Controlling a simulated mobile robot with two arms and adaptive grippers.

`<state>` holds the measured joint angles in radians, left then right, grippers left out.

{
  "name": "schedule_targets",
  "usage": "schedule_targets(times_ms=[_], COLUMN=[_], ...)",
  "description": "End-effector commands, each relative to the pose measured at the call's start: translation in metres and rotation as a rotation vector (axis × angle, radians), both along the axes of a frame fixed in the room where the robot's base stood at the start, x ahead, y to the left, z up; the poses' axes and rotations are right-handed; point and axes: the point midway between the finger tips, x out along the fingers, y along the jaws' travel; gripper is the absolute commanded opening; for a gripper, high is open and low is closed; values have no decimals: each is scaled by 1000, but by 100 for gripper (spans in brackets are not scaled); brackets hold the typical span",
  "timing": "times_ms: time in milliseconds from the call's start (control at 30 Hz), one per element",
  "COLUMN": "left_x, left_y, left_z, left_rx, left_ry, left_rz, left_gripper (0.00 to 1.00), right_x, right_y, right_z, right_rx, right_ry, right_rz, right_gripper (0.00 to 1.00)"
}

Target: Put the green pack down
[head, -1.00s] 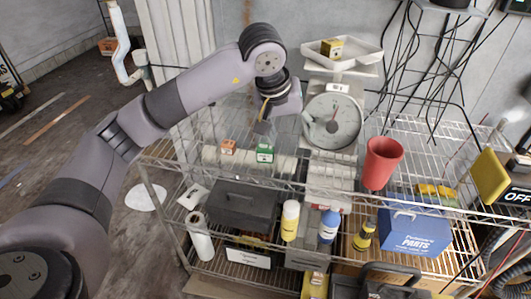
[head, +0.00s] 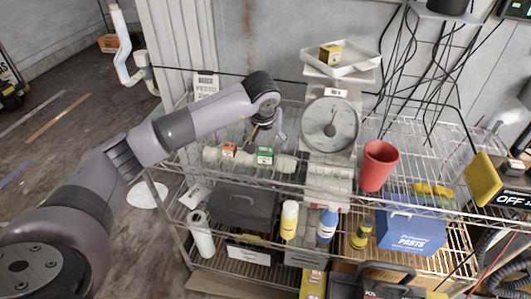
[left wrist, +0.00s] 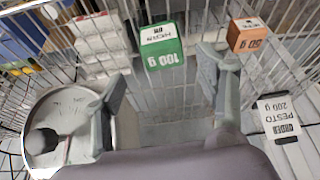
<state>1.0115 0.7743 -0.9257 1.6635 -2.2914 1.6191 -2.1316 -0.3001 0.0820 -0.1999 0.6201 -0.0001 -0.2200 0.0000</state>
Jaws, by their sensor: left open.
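The green pack (head: 265,155) with a white label stands on the upper wire shelf (head: 300,183), between the orange pack (head: 229,150) and the dial scale (head: 330,126). In the left wrist view the green pack (left wrist: 162,50), marked 100 g, shows in the gap between my fingers, apart from both. My left gripper (head: 264,132) is open and empty, just behind and above the green pack; its fingers also show in the left wrist view (left wrist: 163,78). The orange pack shows there too (left wrist: 247,36), close to one fingertip. My right gripper is not in view.
A yellow pack (head: 330,53) lies in the scale's top tray (head: 347,68). A pesto card (head: 206,85) stands at the shelf's back left. A red cup (head: 378,166) stands right of the scale. Bottles, a dark case and a blue parts box (head: 411,232) sit below.

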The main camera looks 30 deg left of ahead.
Motion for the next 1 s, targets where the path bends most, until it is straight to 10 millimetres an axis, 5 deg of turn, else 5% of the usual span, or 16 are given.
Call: schedule_targets(times_ms=[400,667,1000], left_x=[14,16,16], left_y=[10,10,10], left_z=[-46,-50,-50], left_rx=[-2,-1,-1], left_ry=[2,0,0], left_rz=[1,0,0], left_gripper=[65,65,44], right_x=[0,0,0], right_y=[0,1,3], right_z=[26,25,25], right_rx=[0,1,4], right_ry=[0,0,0], right_rz=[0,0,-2], right_gripper=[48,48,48])
